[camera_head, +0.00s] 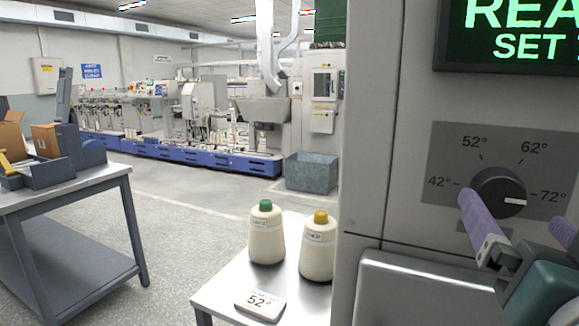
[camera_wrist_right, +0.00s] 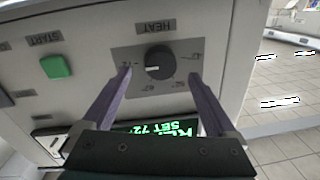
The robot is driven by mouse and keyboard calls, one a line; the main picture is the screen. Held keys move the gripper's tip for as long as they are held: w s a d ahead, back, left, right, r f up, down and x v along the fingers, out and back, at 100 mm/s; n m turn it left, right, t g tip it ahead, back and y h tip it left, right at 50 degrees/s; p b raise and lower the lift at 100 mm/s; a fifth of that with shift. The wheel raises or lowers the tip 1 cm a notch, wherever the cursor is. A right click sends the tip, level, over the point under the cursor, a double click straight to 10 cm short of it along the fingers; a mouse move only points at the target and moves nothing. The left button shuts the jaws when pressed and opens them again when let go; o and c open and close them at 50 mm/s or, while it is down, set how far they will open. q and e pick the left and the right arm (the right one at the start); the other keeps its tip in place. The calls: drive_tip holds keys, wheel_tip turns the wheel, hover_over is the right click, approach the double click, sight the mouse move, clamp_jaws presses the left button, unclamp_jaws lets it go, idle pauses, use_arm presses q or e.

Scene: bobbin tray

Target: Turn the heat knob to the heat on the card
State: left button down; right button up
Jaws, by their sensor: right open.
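The black heat knob (camera_head: 499,193) sits on a grey dial plate (camera_head: 450,145) marked 42°, 52°, 62° and 72°. Its white pointer line is toward 72°. The card (camera_head: 260,304) on the small table reads 52°. My right gripper (camera_head: 514,210) is open, with purple fingers in front of the dial. In the right wrist view the fingertips (camera_wrist_right: 160,75) are to either side of the knob (camera_wrist_right: 158,62), with gaps between them and it. The display (camera_wrist_right: 165,128) reads SET 72 there. My left gripper is not in view.
A green START button (camera_wrist_right: 56,66) is on the same panel. Two cream bobbins, one green-topped (camera_head: 266,236) and one yellow-topped (camera_head: 318,250), stand behind the card. A grey cart (camera_head: 70,200) with boxes is at left. A metal ledge (camera_head: 420,290) juts out below the dial.

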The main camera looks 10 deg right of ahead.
sight(501, 200)
drive_tip(key=p+x, duration=0.1)
drive_tip(key=x, duration=0.3)
drive_tip(key=shift+w+d, duration=0.1)
drive_tip(key=shift+w, duration=0.05)
drive_tip(key=c, duration=1.4)
drive_tip(key=shift+o, duration=0.2)
